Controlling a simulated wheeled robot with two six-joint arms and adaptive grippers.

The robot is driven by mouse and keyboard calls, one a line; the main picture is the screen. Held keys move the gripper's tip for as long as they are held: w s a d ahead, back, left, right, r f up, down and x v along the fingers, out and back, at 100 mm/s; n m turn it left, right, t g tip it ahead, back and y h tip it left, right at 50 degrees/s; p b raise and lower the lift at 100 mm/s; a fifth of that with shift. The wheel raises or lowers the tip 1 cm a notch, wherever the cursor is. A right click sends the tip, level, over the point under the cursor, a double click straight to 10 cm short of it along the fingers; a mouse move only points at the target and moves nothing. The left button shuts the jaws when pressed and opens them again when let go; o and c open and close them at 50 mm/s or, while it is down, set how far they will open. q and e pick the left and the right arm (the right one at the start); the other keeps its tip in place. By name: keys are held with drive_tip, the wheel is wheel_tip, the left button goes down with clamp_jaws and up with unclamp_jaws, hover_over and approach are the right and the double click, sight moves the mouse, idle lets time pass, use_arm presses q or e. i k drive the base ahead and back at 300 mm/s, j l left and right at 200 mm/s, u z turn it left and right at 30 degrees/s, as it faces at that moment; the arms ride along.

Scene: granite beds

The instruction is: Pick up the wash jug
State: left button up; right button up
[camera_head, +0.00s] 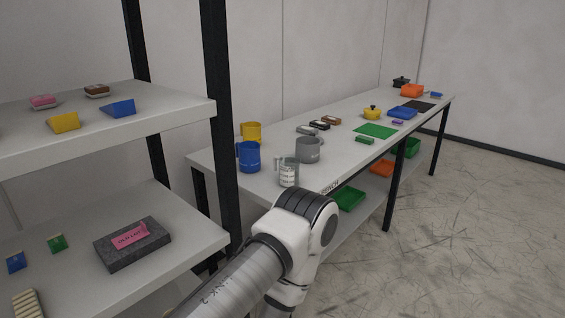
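Several jug-like vessels stand upright at the near end of the long bench. They are a blue jug (248,157), a yellow jug (251,131), a grey jug (308,150) and a pale grey jug with a white label (288,175). The label is too small to read, and I cannot tell which one is the wash jug. One of my arms rises from the bottom, and its elbow is in front of the bench's near edge, below the labelled jug. Neither gripper shows in this view.
The long bench (350,153) runs back to the right, with a green mat (376,131), a yellow pot (372,113) and blue tray (402,112) farther along. A dark-posted shelf rack (222,120) stands at left, holding a granite block (132,244). Open floor (470,230) lies right.

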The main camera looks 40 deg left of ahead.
sight(288, 165)
drive_tip(key=i+l+u, duration=0.15)
drive_tip(key=i+u, duration=0.3)
drive_tip(key=i+l+u, duration=0.25)
drive_tip(key=u, duration=0.25)
drive_tip(key=i+l+u, duration=0.6)
drive_tip(key=l+u, duration=0.3)
